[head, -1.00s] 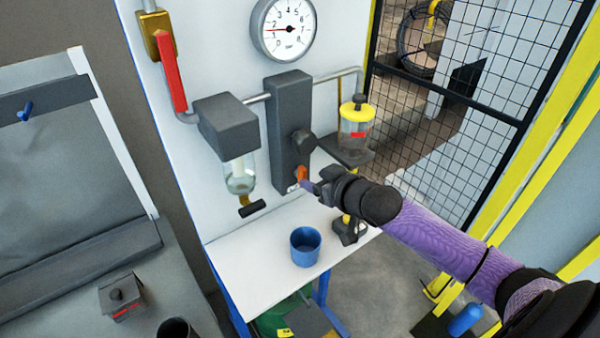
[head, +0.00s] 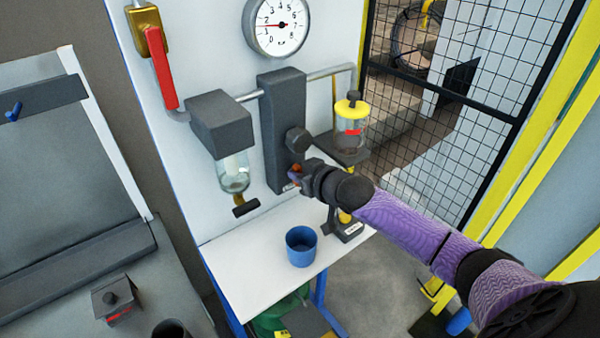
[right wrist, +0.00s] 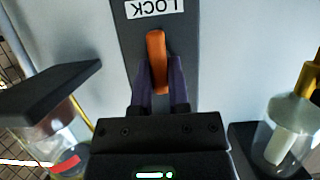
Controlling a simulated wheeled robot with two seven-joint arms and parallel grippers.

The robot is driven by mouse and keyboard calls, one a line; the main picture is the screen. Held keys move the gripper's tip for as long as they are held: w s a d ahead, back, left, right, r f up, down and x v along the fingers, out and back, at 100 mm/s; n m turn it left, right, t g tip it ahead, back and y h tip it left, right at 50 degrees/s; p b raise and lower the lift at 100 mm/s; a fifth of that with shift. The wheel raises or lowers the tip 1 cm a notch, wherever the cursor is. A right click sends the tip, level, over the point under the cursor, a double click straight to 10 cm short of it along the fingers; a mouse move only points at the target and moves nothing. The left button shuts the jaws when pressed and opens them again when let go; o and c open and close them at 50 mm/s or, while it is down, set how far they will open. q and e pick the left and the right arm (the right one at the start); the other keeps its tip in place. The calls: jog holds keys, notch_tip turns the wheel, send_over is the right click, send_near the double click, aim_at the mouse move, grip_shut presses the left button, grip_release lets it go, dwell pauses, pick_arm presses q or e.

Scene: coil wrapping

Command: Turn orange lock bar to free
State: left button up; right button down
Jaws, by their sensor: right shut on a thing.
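The orange lock bar (right wrist: 157,62) is on the dark grey upright block (head: 283,130), beside a white LOCK label (right wrist: 153,8) in the right wrist view. In that view the bar stands nearly in line with the block, tilted slightly. My right gripper (right wrist: 161,82) is shut on the bar, with a purple finger on each side of it. In the head view my right gripper (head: 298,180) covers most of the bar; only a small orange spot shows. My left gripper is in neither view.
A dark round knob (head: 298,139) sits just above the gripper. A yellow-topped clear bowl (head: 350,120) is to the right, and a clear bowl unit (head: 222,125) to the left. A blue cup (head: 302,246) stands on the white shelf (head: 245,262). A wire mesh fence (head: 470,70) is at right.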

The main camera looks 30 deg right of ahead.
dwell(0.3)
jog(key=n+h+p, duration=0.1)
jog(key=n+p, duration=0.1)
jog(key=shift+a+n+h, duration=0.25)
jog(key=shift+n+h, duration=0.05)
jog(key=shift+h, duration=0.1)
jog(key=shift+a+f+n+t+h, duration=0.1)
jog(key=shift+n+t+h, duration=0.2)
jog(key=shift+n, duration=0.3)
jog(key=shift+a+f+n+t+h+b, duration=0.15)
jog(key=shift+n+t+h+b, duration=0.5)
jog(key=shift+n+b, duration=0.8)
jog(key=shift+a+f+n+t+h+b, duration=0.15)
jog(key=shift+n+t+h+b, duration=0.25)
jog(key=shift+n+h+b, duration=0.95)
jog(key=shift+f+n+t+h+b, duration=0.2)
jog(key=shift+n+t+b, duration=0.5)
jog(key=shift+n, duration=1.4)
